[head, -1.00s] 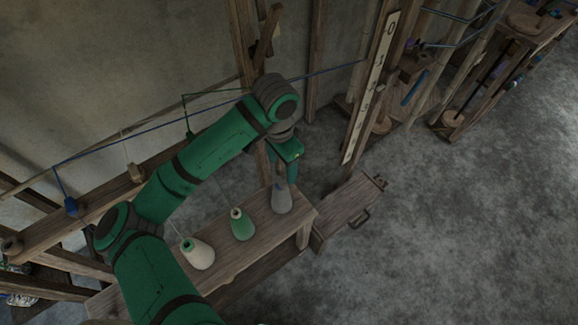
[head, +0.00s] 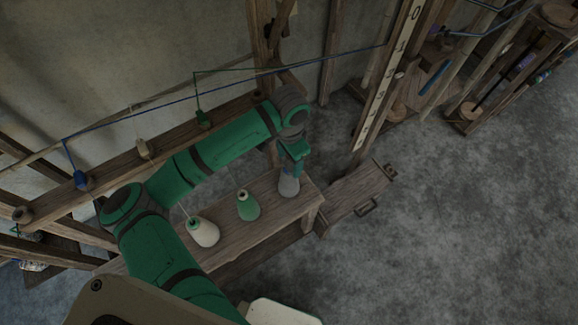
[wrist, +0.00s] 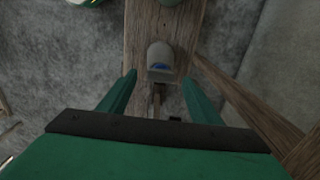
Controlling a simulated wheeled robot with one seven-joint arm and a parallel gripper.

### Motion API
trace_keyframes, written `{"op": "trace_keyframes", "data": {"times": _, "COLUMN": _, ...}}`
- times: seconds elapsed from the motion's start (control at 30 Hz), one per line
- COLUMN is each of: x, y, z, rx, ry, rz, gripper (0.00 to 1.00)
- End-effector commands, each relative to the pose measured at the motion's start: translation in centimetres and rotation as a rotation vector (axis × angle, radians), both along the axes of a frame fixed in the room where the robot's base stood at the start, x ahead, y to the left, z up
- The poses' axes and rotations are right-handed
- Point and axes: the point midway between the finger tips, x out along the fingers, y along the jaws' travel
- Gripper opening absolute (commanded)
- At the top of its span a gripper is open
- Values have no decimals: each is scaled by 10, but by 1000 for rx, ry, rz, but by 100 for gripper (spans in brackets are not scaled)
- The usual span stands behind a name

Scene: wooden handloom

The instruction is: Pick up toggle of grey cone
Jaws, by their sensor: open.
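The grey cone (head: 289,186) stands at the right end of the wooden bench, beside the green cone (head: 248,206) and the cream cone (head: 204,232). My gripper (head: 293,165) is just above the grey cone and partly hides its top. In the wrist view the grey cone (wrist: 159,53) shows between and beyond the two green fingers of my open gripper (wrist: 159,77). A small blue patch (wrist: 160,67) shows on the cone. A thin brown piece (wrist: 157,97) shows below it between the fingers. I cannot tell which of these is the toggle.
The wooden bench (head: 235,240) carries the cones. A lower wooden box (head: 352,203) with a handle stands right of it. Blue (head: 82,180), cream (head: 143,149) and green (head: 203,120) pieces hang by the beam behind. Open floor lies to the right.

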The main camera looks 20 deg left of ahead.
Motion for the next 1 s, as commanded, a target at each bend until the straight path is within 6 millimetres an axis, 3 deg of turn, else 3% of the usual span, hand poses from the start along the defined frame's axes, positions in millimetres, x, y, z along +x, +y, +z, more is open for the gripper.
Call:
{"op": "trace_keyframes", "data": {"times": 0.13, "x": 0, "y": -1, "z": -12, "rx": -1, "ry": 1, "rz": 0, "gripper": 58}}
{"op": "trace_keyframes", "data": {"times": 0.37, "x": 0, "y": -1, "z": -14, "rx": -1, "ry": 0, "rz": 0, "gripper": 58}}
{"op": "trace_keyframes", "data": {"times": 0.57, "x": 0, "y": -1, "z": -14, "rx": -1, "ry": 0, "rz": 0, "gripper": 15}}
{"op": "trace_keyframes", "data": {"times": 1.0, "x": 0, "y": 0, "z": -8, "rx": -1, "ry": -2, "rz": 2, "gripper": 14}}
